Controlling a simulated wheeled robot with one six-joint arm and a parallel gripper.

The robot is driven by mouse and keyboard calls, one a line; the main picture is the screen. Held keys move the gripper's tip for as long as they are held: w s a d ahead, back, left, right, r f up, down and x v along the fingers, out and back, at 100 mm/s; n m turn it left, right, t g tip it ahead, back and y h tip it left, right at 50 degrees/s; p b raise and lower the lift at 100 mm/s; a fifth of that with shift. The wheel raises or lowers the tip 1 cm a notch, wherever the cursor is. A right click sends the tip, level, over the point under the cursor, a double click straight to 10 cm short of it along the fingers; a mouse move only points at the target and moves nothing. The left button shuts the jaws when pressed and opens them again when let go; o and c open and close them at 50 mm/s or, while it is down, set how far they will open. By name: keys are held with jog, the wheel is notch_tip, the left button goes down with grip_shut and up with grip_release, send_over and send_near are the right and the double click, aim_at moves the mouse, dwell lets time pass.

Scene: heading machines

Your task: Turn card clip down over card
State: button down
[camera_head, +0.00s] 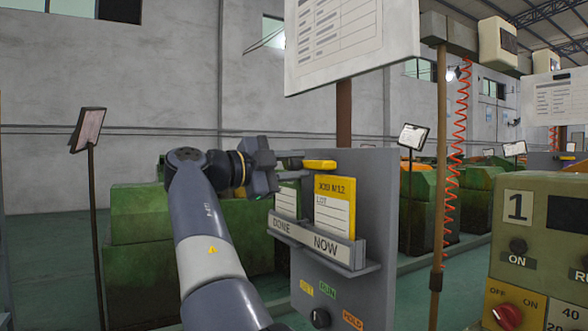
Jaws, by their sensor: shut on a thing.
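The yellow card clip (321,165) sits on the grey board just above the card, roughly level. The card (334,212) has a yellow top marked "X20 M12" and white lines below. It stands upright in the "NOW" pocket (325,244). The clip lies above the card's top edge, not over its face. My gripper (304,165) reaches in from the left at the clip's height, its two fingers closed on the clip's left end. The exact contact is small and hard to make out.
Another white card (286,203) stands in the "DONE" pocket (282,226), below my gripper. A dark knob (319,318) with coloured labels is lower on the board (373,225). A brown post (438,170) and a control panel (540,240) stand to the right. Green machines (140,235) are behind.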

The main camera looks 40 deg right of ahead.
jog(key=shift+r, duration=0.1)
jog(key=c, duration=1.4)
grip_release()
jog(key=shift+c, duration=0.2)
jog(key=v, duration=1.1)
jog(key=shift+p, duration=0.3)
jog(key=x, duration=1.1)
